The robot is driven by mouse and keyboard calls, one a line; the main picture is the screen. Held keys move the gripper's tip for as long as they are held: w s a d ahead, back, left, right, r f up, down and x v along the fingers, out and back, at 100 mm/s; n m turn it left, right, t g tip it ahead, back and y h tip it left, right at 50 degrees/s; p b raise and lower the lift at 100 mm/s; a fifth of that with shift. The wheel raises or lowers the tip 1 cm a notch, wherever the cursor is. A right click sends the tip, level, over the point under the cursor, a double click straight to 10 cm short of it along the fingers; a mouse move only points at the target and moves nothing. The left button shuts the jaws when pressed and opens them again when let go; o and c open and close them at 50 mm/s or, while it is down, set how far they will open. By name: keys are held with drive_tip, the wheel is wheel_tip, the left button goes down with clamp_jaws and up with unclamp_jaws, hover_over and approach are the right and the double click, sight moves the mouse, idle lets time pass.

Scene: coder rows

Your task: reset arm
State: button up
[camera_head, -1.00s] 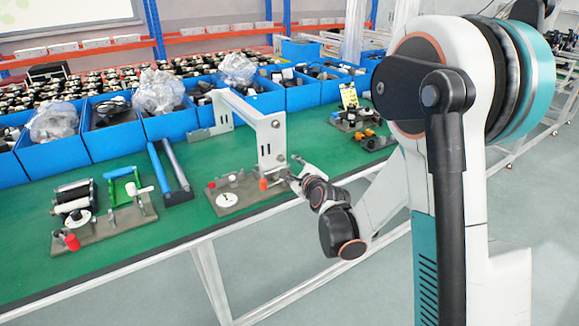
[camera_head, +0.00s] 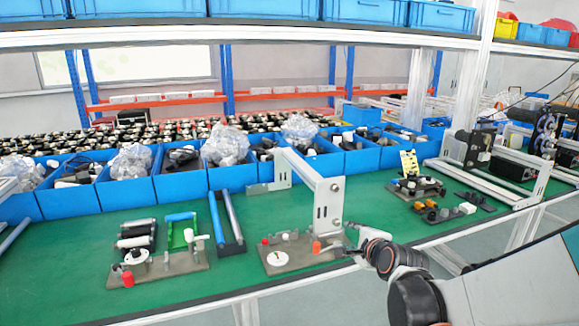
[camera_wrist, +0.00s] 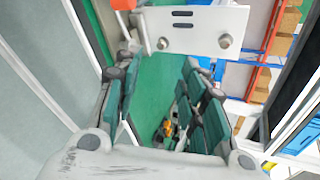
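My arm reaches in from the lower right in the head view. My gripper (camera_head: 352,240) is at the front edge of the green table, just right of a grey plate fixture (camera_head: 290,262) with a white dial and red and orange knobs. In the wrist view my gripper's two dark green padded fingers (camera_wrist: 162,72) stand apart with nothing held between them. A white upright bracket (camera_head: 328,205) stands on the table by the fixture. Its end plate (camera_wrist: 195,30) shows in the wrist view just beyond the fingertips; whether they touch it I cannot tell.
Another fixture (camera_head: 160,262) with a red knob stands to the left. A blue two-bar frame (camera_head: 231,215) lies between the fixtures. Blue bins (camera_head: 180,187) line the back of the table. Small parts (camera_head: 440,208) lie to the right. A shelf rail (camera_head: 250,32) crosses above.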

drive_tip(key=s+d+r+n+g+h, duration=0.1)
drive_tip(key=s+n+g, duration=0.5)
drive_tip(key=s+n, duration=1.3)
drive_tip(key=s+r, duration=0.1)
drive_tip(key=s, duration=1)
drive_tip(key=shift+n+h, duration=0.4)
